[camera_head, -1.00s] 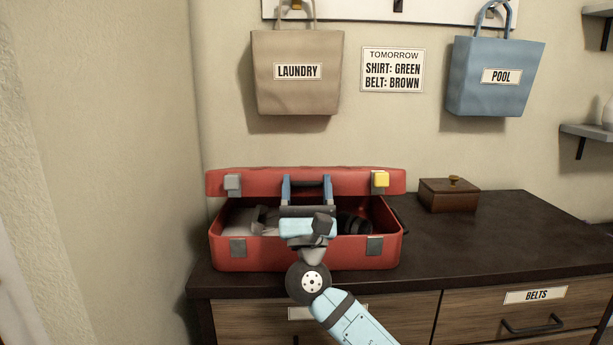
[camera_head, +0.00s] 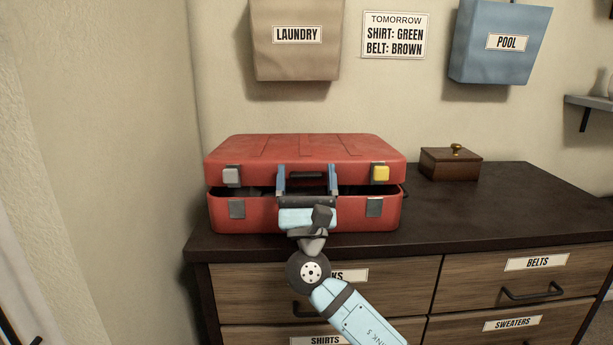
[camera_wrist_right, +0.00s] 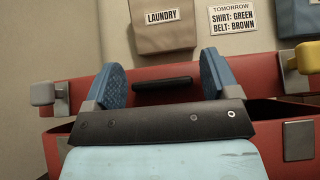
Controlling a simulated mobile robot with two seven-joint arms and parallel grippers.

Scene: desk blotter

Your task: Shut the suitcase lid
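The red suitcase (camera_head: 250,216) stands on the dark dresser top. Its lid (camera_head: 305,148) is tilted down over the base, with a narrow dark gap between them at the front. The lid carries a grey latch (camera_head: 231,175), a yellow latch (camera_head: 380,173) and a dark handle (camera_head: 308,177). My right gripper (camera_head: 307,180) is at the front of the lid, its blue fingers spread apart on either side of the handle. In the right wrist view the handle (camera_wrist_right: 162,83) lies between the open fingers, apart from both. My left gripper is not in view.
A small brown wooden box (camera_head: 450,164) sits on the dresser top (camera_head: 480,208) to the right. Clear surface lies right of the suitcase. A laundry bag (camera_head: 296,55) and a blue pool bag (camera_head: 500,58) hang on the wall behind.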

